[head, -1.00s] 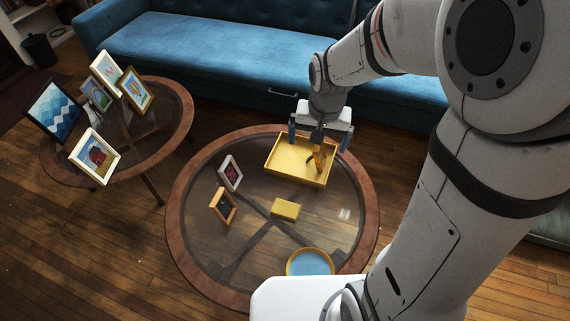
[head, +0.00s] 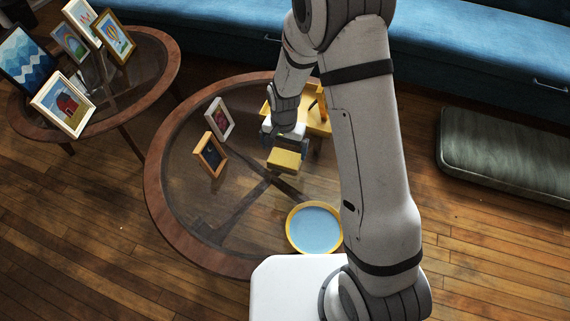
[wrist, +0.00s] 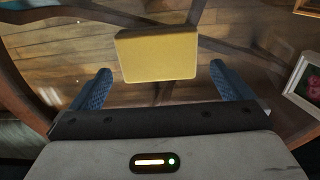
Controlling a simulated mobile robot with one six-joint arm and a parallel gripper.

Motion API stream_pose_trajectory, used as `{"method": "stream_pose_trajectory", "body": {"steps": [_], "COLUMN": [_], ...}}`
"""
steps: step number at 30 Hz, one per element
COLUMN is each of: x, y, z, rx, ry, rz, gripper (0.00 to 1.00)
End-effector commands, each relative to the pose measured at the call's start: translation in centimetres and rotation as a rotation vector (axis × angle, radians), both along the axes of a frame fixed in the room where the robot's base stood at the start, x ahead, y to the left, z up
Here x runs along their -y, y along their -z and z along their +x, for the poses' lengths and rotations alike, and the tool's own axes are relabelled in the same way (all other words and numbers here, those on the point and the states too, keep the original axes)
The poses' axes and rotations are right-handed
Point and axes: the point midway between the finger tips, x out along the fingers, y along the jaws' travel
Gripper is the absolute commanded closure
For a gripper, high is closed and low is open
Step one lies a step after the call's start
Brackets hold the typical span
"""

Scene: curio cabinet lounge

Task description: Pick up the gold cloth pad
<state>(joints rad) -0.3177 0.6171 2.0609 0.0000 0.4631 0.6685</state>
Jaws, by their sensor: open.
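The gold cloth pad (head: 284,160) is a small yellow block lying on the round glass-topped table, near its middle. In the wrist view the gold cloth pad (wrist: 158,55) lies ahead of my gripper, centred between the fingers. My gripper (wrist: 159,84) is open and empty, with one blue finger on each side and the pad beyond the fingertips. In the head view my gripper (head: 288,146) is just behind the pad, on its far side. I cannot tell its exact height above the glass.
A yellow tray (head: 318,128) with an orange-and-dark item stands behind, partly hidden by my arm. A blue round dish with a yellow rim (head: 315,229) is nearer. Two small picture frames (head: 218,120) (head: 210,155) stand left of the pad. The glass at front left is clear.

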Motion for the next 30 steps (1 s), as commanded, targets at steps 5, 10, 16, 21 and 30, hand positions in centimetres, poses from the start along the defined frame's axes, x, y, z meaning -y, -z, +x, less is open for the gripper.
{"method": "stream_pose_trajectory", "body": {"steps": [5,10,16,21,30], "x": [0.1,0.2,0.1,0.1,0.1], "y": [2.0,4.6,5.3,5.3,5.2], "z": [-0.2,-0.4,-0.3,-0.4,-0.4], "rx": [-0.003,-0.002,0.0,0.0,0.0], "ry": [-0.001,-0.001,-0.002,-0.002,-0.003], "rz": [-0.001,0.0,0.0,0.0,0.0], "gripper": [0.0,0.0,0.0,0.05,0.29]}}
